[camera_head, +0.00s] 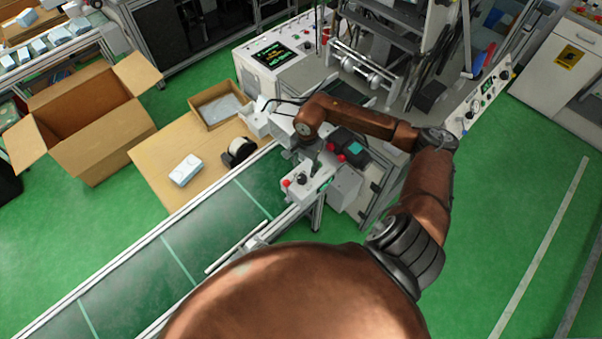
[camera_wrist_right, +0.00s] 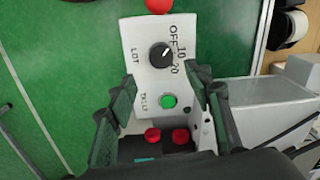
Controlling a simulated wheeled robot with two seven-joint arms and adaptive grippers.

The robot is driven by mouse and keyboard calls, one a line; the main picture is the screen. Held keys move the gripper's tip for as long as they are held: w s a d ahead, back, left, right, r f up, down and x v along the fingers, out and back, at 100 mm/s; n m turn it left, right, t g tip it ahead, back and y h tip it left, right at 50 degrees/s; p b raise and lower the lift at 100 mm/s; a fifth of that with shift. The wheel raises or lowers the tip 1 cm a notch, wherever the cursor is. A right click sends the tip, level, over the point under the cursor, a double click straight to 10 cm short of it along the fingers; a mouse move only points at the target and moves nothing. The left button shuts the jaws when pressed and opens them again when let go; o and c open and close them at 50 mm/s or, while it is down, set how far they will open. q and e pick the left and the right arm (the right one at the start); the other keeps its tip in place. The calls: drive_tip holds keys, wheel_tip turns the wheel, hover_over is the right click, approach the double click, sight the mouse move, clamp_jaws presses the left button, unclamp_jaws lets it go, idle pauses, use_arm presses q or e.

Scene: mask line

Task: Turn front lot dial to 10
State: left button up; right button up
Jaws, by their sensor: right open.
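The lot dial (camera_wrist_right: 161,55) is a black knob on a pale control panel (camera_wrist_right: 142,78). OFF, 10 and 20 are printed along its right side and LOT on its left. Its light mark leans to the upper right; I cannot tell exactly which label it meets. In the head view the panel (camera_head: 303,187) stands at the conveyor's edge. My right gripper (camera_wrist_right: 165,95) is open and empty, its dark fingers on either side of the panel's lower part, with the dial beyond the tips. In the head view the gripper (camera_head: 306,155) is partly hidden under my forearm. My left gripper is not in view.
Two red knobs (camera_wrist_right: 152,135) sit close to the gripper's base. A grey box (camera_wrist_right: 268,112) stands to the right. The green conveyor (camera_head: 150,275) runs to the lower left.

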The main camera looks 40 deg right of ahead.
sight(302, 177)
drive_tip(key=f, duration=0.4)
drive_tip(key=f+p, duration=0.1)
drive_tip(key=f, duration=0.2)
drive_tip(key=shift+w+a, duration=0.25)
drive_tip(key=shift+a, duration=0.05)
drive_tip(key=c, duration=1.1)
